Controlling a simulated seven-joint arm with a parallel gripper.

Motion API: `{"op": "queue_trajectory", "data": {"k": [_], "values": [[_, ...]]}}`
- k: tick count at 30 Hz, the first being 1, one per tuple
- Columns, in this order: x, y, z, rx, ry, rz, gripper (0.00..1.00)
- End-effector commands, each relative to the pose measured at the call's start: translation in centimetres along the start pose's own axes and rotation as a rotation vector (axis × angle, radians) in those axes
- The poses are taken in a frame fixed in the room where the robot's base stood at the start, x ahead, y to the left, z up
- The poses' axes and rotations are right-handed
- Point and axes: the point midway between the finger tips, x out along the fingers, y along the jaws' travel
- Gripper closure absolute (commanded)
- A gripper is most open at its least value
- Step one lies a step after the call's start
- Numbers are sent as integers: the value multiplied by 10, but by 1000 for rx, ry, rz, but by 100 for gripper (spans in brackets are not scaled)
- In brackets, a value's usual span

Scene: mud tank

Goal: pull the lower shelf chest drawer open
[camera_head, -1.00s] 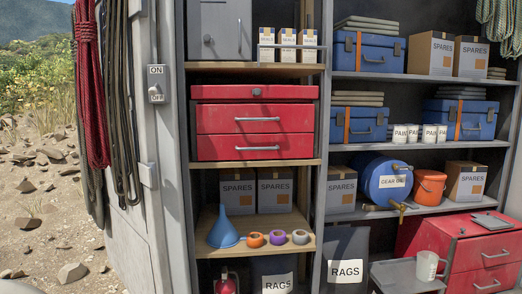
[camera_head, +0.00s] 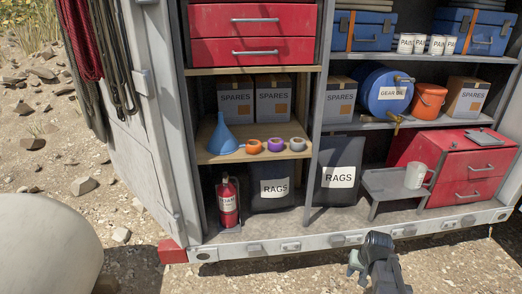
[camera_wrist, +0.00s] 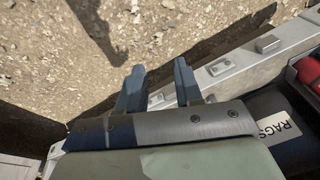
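A red chest (camera_head: 420,150) stands on the bottom shelf at the right in the head view. Its front has an upper drawer (camera_head: 494,159) and a lower drawer (camera_head: 492,184), each with a grey bar handle. Both drawers look shut. My gripper (camera_head: 358,270) is at the bottom edge of the head view, in front of the tank's sill, below and left of the chest. In the wrist view my gripper (camera_wrist: 160,66) shows two fingers spread apart with nothing between them. The chest's drawer handles do not show clearly in the wrist view.
A grey stand (camera_head: 383,185) with a white mug (camera_head: 416,176) is just left of the chest front. RAGS bags (camera_head: 338,165) and a fire extinguisher (camera_head: 228,203) stand further left. The metal sill (camera_head: 345,239) runs along the front. Another red chest (camera_head: 252,30) is higher up at left.

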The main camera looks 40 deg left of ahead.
Motion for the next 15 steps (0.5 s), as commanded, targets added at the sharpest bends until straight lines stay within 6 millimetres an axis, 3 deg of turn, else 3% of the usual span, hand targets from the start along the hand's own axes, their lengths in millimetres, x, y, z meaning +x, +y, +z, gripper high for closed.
{"op": "queue_trajectory", "data": {"k": [1, 3, 8, 15], "values": [[-13, -12, -21, -10, 28, -15, 65], [-32, -28, -43, -21, 62, -38, 65], [-78, -66, -91, -44, 138, -98, 65], [-160, -130, -156, -67, 248, -211, 65]]}}
